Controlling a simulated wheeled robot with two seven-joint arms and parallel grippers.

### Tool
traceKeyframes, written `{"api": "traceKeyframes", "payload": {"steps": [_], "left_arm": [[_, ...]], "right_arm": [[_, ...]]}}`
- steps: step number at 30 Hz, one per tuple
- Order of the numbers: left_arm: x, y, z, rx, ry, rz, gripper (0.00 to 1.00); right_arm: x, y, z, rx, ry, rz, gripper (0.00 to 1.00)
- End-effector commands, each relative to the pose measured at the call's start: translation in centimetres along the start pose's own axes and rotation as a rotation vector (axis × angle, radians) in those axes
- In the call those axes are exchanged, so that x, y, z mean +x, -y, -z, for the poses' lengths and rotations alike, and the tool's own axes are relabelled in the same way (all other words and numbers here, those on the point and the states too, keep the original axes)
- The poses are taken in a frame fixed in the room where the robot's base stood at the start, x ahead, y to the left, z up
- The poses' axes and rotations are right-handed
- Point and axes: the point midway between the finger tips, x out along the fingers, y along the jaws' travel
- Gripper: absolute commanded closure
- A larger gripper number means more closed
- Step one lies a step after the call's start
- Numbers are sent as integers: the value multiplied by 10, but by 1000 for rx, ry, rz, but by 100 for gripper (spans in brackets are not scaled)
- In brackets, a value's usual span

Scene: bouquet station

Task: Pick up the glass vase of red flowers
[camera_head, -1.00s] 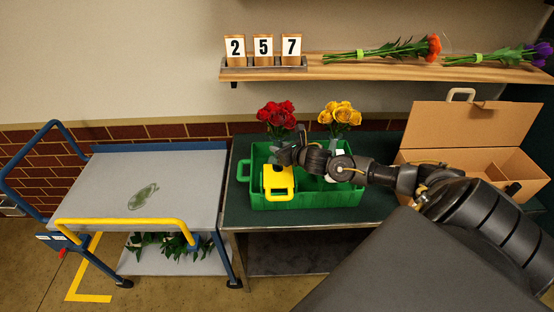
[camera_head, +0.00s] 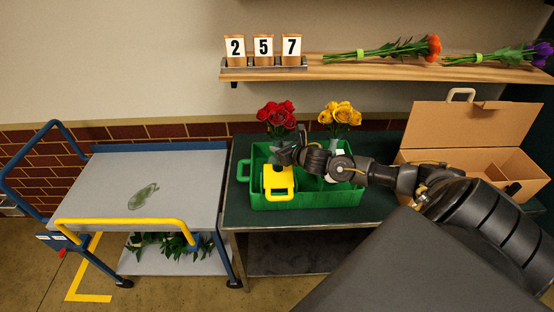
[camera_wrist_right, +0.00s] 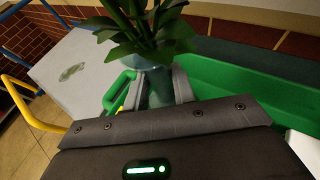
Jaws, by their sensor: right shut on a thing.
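The red flowers (camera_head: 276,114) stand upright at the back left of a green crate (camera_head: 300,198) on the dark table. In the head view my right gripper (camera_head: 284,152) is at their stems, and the vase is largely hidden behind it. In the right wrist view the glass vase (camera_wrist_right: 159,94) stands between the two fingers of my right gripper (camera_wrist_right: 158,88), which is shut on it. Green leaves (camera_wrist_right: 143,32) rise above its mouth. The vase's base is hidden. My left gripper is not in view.
Yellow flowers (camera_head: 340,113) stand to the right, close to my arm. An open cardboard box (camera_head: 458,127) is further right. A blue-framed cart (camera_head: 190,188) with a stained top stands left. A wooden shelf (camera_head: 310,70) runs above.

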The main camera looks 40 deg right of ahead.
Motion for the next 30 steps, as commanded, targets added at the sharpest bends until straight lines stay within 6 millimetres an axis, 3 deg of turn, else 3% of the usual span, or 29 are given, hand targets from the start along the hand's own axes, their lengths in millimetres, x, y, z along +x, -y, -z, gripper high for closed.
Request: {"api": "traceKeyframes", "payload": {"steps": [14,20,30], "left_arm": [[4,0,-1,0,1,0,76],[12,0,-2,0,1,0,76],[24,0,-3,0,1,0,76]], "right_arm": [[-4,0,-14,0,8,0,100],[-14,1,-41,-1,11,0,100],[-42,1,-104,-2,13,2,100]]}}
